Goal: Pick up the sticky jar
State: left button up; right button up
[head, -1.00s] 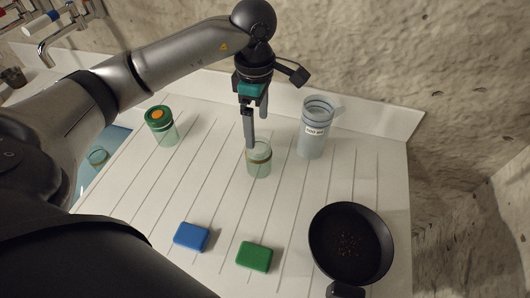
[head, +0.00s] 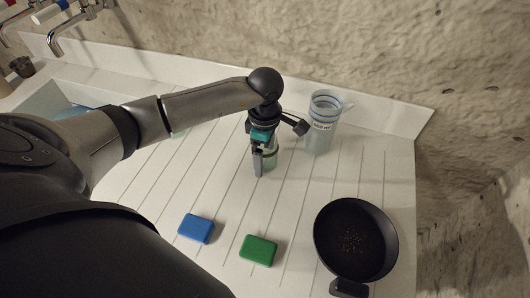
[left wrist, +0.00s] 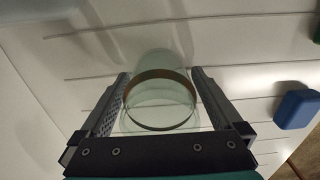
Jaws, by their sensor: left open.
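A clear greenish glass jar (head: 272,158) with a brown band near its rim stands on the white ribbed drainboard, partly hidden by my gripper in the head view. I take it for the sticky jar. In the left wrist view the jar (left wrist: 160,92) sits between the two fingers. My left gripper (head: 260,168) is open, pointing down, with a finger on each side of the jar. I cannot tell whether either finger touches the glass. My right gripper is in neither view.
A tall labelled container (head: 321,128) stands behind and right of the jar. A black pan (head: 345,225) lies front right. A blue block (head: 196,228) and a green block (head: 259,250) lie in front. A sink (head: 50,98) is at the left.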

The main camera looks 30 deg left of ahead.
pick_arm(q)
jog(key=c, duration=1.4)
